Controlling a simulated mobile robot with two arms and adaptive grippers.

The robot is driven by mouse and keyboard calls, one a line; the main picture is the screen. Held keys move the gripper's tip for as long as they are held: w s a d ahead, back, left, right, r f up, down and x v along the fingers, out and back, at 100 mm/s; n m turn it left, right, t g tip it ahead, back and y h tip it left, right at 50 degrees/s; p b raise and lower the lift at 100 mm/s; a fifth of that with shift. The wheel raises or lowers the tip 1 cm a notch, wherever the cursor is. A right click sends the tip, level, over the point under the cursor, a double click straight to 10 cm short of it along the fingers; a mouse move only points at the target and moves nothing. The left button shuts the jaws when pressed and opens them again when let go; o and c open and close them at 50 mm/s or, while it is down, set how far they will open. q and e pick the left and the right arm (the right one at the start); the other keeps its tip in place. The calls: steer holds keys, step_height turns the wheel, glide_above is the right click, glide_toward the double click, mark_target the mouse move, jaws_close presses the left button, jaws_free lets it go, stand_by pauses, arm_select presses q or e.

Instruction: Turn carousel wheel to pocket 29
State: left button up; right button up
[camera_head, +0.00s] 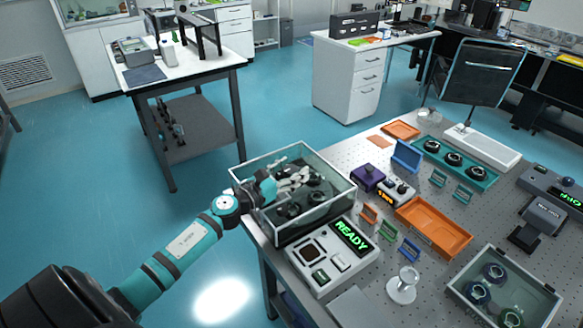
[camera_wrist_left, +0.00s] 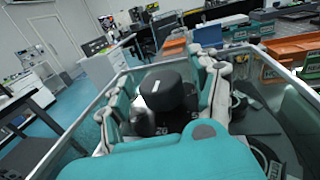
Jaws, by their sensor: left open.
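The carousel (camera_head: 310,225) is a clear-walled box on the near left corner of the optical table, with dark round pieces inside. My left arm reaches over its near left wall, and the left gripper (camera_head: 292,182) is inside the walls. In the left wrist view, a black knob (camera_wrist_left: 158,92) with a white mark on top stands between the spread fingers of the left gripper (camera_wrist_left: 165,88). The fingers are open on either side of it; I cannot tell whether they touch it. White digits beside the knob are partly hidden and hard to read. My right gripper is out of view.
A control box with a green READY display (camera_head: 351,236) stands just in front of the carousel. An orange tray (camera_head: 434,228), small coloured holders and a clear bin (camera_head: 503,290) occupy the table to the right. The carousel's clear walls surround the gripper closely.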

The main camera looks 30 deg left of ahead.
arm_select(q)
steer(key=shift+w, duration=0.15)
steer(key=shift+c, duration=0.4)
steer(key=c, duration=1.1)
steer(key=shift+w+d+f, duration=0.1)
jaws_close()
